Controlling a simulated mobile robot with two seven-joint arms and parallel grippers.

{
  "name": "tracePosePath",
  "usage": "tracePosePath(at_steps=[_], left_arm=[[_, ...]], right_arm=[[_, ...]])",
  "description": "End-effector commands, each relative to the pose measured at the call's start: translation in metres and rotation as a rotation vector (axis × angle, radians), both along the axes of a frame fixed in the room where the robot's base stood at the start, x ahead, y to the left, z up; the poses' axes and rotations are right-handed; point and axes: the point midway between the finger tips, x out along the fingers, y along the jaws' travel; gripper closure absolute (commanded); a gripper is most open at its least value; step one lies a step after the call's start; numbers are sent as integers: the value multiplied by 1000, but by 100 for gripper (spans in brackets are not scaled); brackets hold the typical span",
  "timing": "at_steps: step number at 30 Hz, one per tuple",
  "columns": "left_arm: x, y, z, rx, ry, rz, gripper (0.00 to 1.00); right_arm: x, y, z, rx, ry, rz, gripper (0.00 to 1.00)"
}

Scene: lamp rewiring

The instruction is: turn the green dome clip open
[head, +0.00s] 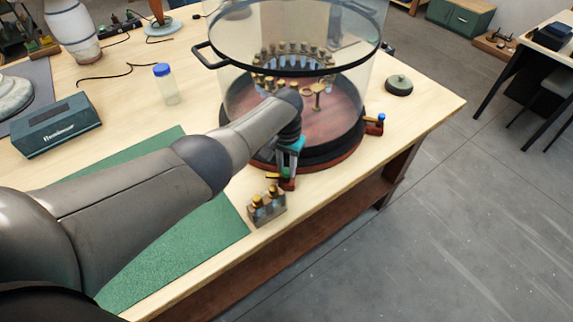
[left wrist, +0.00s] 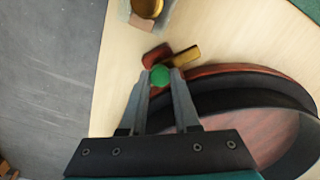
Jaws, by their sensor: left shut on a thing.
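The green dome clip shows best in the left wrist view, where its round green knob (left wrist: 159,75) sits between my fingertips. A red piece and a brass tab (left wrist: 186,56) lie just beyond the knob. The clip is at the near edge of the round dark base (head: 322,140) under the clear glass dome (head: 235,80). My left gripper (head: 287,168) points down at this rim and is shut on the green knob; it also shows in the left wrist view (left wrist: 160,78). In the head view my arm and gripper hide most of the clip. My right gripper is not in view.
A small metal block with brass knobs (head: 266,206) stands close by at the table's front edge. A blue-topped clip (head: 380,120) is on the base's right side. A blue-lidded jar (head: 164,84), a dark box (head: 56,127) and a green mat (head: 215,225) lie left.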

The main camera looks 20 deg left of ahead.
Motion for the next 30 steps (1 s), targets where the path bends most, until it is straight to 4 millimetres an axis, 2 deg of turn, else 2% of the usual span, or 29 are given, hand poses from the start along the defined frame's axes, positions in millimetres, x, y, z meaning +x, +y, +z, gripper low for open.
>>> tracePosePath(at_steps=[15, 16, 23, 30], left_arm=[[0, 0, 0, -1, -1, 19, 100], [0, 0, 0, -1, -1, 19, 67], [0, 0, 0, -1, -1, 17, 41], [0, 0, 1, 0, -1, 17, 40]], right_arm=[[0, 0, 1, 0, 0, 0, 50], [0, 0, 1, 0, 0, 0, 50], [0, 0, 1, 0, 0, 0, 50], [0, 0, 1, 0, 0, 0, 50]])
